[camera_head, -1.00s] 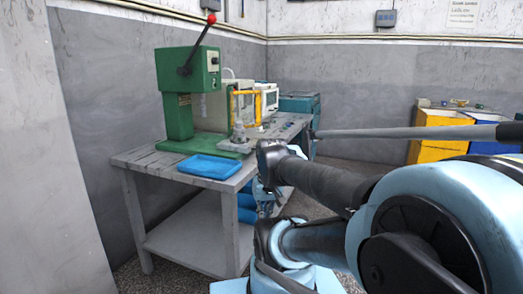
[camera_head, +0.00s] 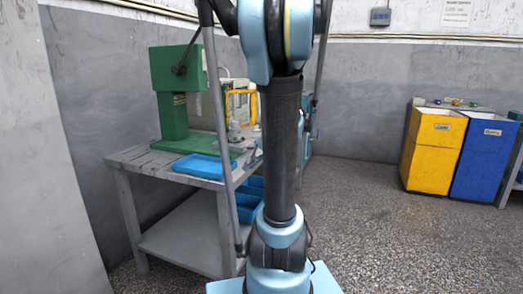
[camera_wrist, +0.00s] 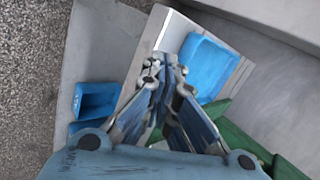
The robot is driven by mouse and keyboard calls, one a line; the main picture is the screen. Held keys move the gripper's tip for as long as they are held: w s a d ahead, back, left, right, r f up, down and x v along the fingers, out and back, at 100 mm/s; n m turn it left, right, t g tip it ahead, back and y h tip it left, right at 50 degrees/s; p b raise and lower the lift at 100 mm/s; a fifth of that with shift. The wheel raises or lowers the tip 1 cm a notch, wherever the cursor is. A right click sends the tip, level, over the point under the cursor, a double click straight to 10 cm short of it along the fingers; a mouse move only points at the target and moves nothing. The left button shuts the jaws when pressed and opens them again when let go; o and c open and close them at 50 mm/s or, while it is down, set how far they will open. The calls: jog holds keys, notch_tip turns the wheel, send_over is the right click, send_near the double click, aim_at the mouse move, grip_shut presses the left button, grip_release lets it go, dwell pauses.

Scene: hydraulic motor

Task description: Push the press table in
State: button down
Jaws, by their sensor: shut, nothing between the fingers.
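The green press (camera_head: 172,95) stands on a grey workbench (camera_head: 140,157) against the left wall. A small grey table piece (camera_head: 241,137) shows at the press's base, partly hidden behind my upright arm and a hose. I cannot tell how far in it sits. My gripper (camera_wrist: 165,68) is shut and empty in the wrist view. The press table cannot be made out in the wrist view. My gripper is out of frame in the head view.
The blue tray also lies on the bench front in the head view (camera_head: 200,167). The floor between is clear.

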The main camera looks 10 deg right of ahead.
jog(key=w+d+r+m+t+y, duration=0.1)
jog(key=w+d+t+y, duration=0.2)
jog(key=w+d, duration=0.65)
jog(key=w+d+m+t+y, duration=0.25)
jog(key=w+d, duration=0.35)
jog(key=d, duration=0.7)
jog(key=x, duration=1.4)
jog(key=shift+n, duration=0.35)
jog(key=shift+w+t+h, duration=0.1)
jog(key=shift+t+h, duration=0.15)
